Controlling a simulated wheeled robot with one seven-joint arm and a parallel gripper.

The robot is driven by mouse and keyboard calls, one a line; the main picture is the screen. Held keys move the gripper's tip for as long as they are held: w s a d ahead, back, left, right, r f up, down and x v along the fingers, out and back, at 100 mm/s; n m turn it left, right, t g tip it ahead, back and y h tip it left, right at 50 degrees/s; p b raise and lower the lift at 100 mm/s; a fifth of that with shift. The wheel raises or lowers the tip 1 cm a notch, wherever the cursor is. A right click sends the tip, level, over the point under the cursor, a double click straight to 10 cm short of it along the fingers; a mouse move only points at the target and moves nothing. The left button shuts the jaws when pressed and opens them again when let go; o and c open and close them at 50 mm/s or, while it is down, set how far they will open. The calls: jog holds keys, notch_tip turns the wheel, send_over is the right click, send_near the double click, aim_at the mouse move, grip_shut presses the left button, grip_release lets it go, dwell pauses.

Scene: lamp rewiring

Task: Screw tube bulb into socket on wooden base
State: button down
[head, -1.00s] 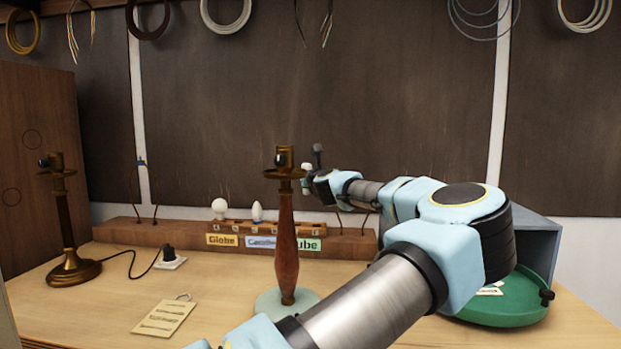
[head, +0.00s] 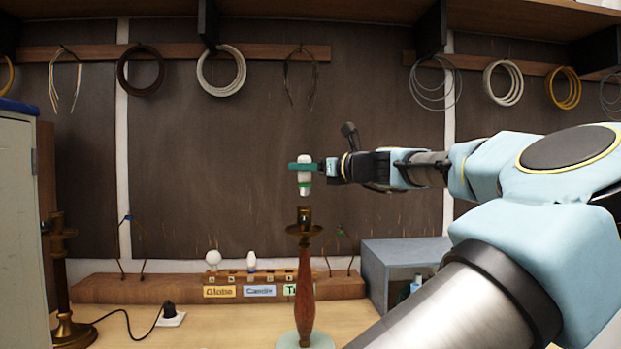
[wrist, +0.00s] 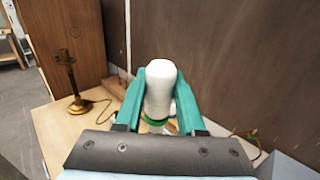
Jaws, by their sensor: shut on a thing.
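My gripper (head: 302,165) is shut on the white tube bulb (head: 304,176). It holds the bulb upright, with the narrow end down, a short gap above the brass socket (head: 304,214) and roughly in line with it. The socket tops a turned wooden lamp base (head: 305,290) on a pale round foot (head: 320,341). In the wrist view the bulb (wrist: 160,90) stands between the two green fingers (wrist: 160,100), its white body towards the camera and a green band low down. The socket is hidden behind it there.
A rack holds a globe bulb (head: 213,258) and a candle bulb (head: 251,260), with labels in front. A grey box (head: 385,265) stands right of the lamp base.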

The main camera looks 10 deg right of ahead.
aim_at(309, 184)
jog(key=shift+s, duration=0.25)
notch_tip(309, 184, down, 2)
jog(key=b, duration=0.3)
jog(key=shift+f, duration=1)
jog(key=shift+p, duration=0.35)
jog(key=shift+f, duration=0.1)
dwell(0.4)
